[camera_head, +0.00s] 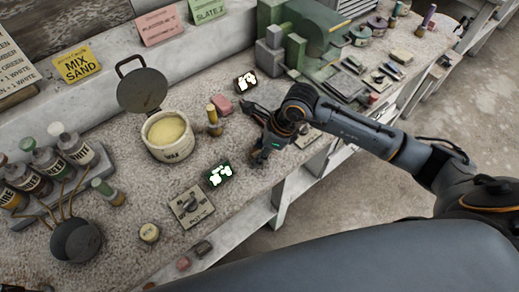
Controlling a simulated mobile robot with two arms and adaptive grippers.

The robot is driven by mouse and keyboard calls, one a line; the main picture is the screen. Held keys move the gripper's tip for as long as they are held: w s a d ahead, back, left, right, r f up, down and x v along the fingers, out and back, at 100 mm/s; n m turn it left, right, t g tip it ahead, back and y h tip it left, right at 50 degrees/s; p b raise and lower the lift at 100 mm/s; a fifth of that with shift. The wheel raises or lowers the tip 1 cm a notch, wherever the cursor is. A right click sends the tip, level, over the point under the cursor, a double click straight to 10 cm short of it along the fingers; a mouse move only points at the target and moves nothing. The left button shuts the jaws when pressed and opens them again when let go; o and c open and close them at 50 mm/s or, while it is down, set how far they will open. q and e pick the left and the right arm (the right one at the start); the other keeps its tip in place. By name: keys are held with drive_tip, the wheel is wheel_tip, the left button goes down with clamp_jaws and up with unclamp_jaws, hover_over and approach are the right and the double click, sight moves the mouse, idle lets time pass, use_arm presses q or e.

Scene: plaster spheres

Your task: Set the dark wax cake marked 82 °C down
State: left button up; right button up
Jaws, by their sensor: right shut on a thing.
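My right gripper (258,157) is low over the workbench, between the cream pot and the bench's front edge. It is shut on a small dark thing at its fingertips, which I take to be the dark wax cake. The fingers mostly hide the cake, and no 82 °C mark is readable. I cannot tell whether it touches the bench top. The workbench (115,215) has a speckled grey surface. My left gripper is out of view.
A lidded pot (168,136) of yellow stuff stands left of the gripper. A small display (219,175) and a dial box (191,206) lie nearer the front. A pink block (222,105) and brush (214,121) are behind. Small blocks (203,248) sit along the front.

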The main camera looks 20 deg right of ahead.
drive_tip(key=shift+f, duration=0.25)
drive_tip(key=o, duration=1)
drive_tip(key=shift+o, duration=0.2)
drive_tip(key=shift+r, duration=0.1)
drive_tip(key=shift+r+p, duration=1)
drive_tip(key=shift+r, duration=1)
drive_tip(key=shift+a, duration=0.1)
